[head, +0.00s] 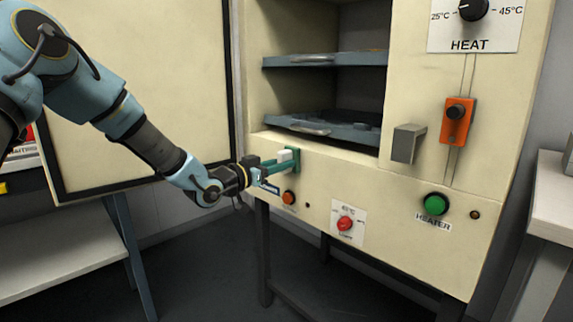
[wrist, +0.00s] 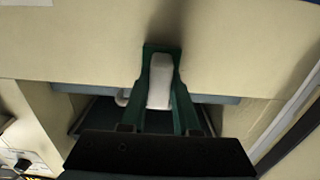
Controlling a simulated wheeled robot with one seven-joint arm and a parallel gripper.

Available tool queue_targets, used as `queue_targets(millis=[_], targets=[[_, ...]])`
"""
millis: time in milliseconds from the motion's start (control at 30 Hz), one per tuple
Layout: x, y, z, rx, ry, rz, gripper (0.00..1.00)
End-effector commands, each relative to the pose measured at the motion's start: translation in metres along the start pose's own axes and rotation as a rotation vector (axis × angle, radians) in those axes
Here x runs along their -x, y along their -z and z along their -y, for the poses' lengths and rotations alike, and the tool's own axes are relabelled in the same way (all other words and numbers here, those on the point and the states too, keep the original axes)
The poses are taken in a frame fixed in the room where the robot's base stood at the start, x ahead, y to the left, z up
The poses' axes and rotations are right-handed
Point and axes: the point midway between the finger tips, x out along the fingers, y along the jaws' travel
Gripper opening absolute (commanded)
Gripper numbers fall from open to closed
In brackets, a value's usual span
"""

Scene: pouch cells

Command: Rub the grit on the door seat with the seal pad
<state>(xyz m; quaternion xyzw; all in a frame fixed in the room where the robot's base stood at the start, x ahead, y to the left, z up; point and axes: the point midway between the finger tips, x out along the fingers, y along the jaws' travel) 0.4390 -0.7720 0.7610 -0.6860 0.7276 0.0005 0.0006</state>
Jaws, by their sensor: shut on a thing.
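My gripper (head: 278,164) is at the cream cabinet's front, just below the lower left corner of its opening. Its green fingers are shut on a pale block, which I take to be the seal pad (head: 285,155). In the wrist view the seal pad (wrist: 160,80) lies between the fingers, with a dark green end close against the cream face. Whether it touches the face I cannot tell. The door seat (head: 262,139) is the cream front around the opening. I cannot make out any grit on it. The cabinet door (head: 140,90) stands open at the left.
Two grey shelves (head: 325,60) sit inside the cabinet. An orange latch (head: 457,122), a grey block (head: 408,143), a green heater button (head: 435,205) and a red knob (head: 345,223) are on its front. A pale bench (head: 60,250) stands left, another surface (head: 553,190) right.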

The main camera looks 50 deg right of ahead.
Motion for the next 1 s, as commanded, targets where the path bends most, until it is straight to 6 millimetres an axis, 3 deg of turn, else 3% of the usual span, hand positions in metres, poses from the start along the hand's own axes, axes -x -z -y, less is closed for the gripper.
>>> queue_targets(millis=[633,1000], targets=[[0.001,0.003,0.042,-0.001,0.004,-0.005,0.0],[0.001,0.001,0.044,-0.001,0.002,-0.003,0.0]])
